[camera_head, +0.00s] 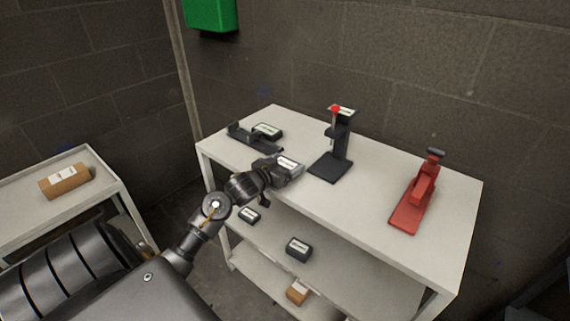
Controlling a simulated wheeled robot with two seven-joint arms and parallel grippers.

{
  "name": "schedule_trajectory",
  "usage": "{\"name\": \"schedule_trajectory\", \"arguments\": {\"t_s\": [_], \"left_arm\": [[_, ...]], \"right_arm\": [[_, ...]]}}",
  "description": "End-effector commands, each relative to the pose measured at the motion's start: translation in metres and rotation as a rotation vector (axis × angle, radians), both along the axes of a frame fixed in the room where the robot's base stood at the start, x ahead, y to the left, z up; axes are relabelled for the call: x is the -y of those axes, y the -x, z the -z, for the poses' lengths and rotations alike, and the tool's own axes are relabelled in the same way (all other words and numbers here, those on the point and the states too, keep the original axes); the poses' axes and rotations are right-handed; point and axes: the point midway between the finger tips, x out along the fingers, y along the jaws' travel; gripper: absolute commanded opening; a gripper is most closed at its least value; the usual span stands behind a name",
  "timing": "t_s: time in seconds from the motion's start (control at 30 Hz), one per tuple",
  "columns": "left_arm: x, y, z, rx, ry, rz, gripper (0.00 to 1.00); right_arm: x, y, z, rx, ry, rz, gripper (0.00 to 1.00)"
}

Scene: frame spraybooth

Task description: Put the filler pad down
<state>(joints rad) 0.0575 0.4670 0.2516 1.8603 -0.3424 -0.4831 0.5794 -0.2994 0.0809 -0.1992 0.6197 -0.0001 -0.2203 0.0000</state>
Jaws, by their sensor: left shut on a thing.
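My left arm comes in from the lower left, and its gripper (277,172) is over the front left edge of the white table (375,210). It is shut on a small dark block with a pale label on top, which I take to be the filler pad (289,163). The fingers partly hide the pad, and I cannot tell whether it touches the tabletop. My right gripper is not in view.
A black holder (252,139) and a dark labelled block (267,130) sit at the back left. A black stand (338,150) with a red knob and a red press (417,195) stand right of the gripper. Lower shelves hold dark blocks (299,248). A side shelf bears a brown box (66,181).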

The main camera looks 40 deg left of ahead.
Motion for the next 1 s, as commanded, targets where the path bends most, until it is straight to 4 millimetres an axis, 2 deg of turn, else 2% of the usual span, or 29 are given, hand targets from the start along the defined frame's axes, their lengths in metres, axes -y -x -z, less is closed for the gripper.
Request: {"name": "schedule_trajectory", "arguments": {"t_s": [0.37,0.4,0.43,0.77,0.87,1.0], "left_arm": [[0.000,0.000,0.005,0.000,0.000,0.000,0.60],[0.000,0.000,0.004,0.001,0.000,0.000,0.86],[0.000,0.000,0.004,0.001,0.000,0.000,0.90],[0.000,0.000,0.000,0.002,-0.001,0.000,0.91],[0.001,0.010,0.000,0.001,-0.003,0.001,0.91],[0.002,0.037,-0.003,-0.001,-0.004,0.001,0.91]], "right_arm": [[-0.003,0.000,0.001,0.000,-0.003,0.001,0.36],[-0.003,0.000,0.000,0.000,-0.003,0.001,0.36],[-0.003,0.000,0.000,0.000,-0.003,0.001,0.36],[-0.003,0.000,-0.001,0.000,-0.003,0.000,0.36],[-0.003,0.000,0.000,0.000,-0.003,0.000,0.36],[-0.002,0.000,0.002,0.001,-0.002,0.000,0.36]]}}
